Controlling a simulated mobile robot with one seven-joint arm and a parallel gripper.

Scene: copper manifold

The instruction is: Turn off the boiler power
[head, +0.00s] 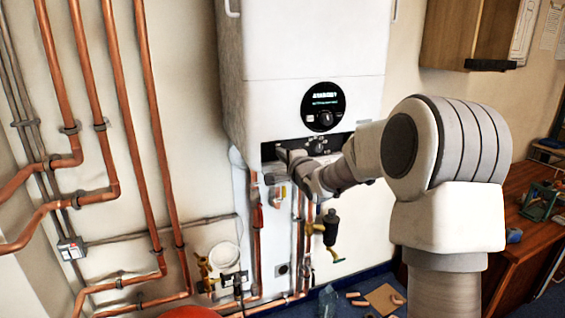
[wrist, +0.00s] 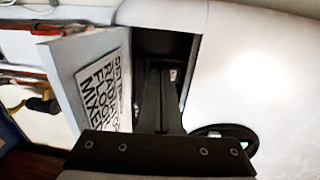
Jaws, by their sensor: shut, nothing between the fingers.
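The white boiler (head: 300,45) hangs on the wall, with a lit round display (head: 323,106) on its front. Below the display is a dark control strip with small knobs (head: 320,146). My gripper (head: 283,154) is at the left part of this strip, at the boiler's lower edge. In the wrist view my gripper (wrist: 162,76) is shut and empty, its dark fingers reaching into a dark recess (wrist: 165,45). A small pale switch-like part (wrist: 173,75) shows beside the fingertips; I cannot tell whether they touch it. A lettered panel (wrist: 105,85) stands tilted left of the recess.
Copper pipes (head: 140,130) run down the wall at left, and more pipes and valves (head: 330,228) hang below the boiler. A wooden cabinet (head: 470,35) is at upper right and a wooden desk (head: 520,235) at right. A round black part (wrist: 225,140) lies right of my gripper.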

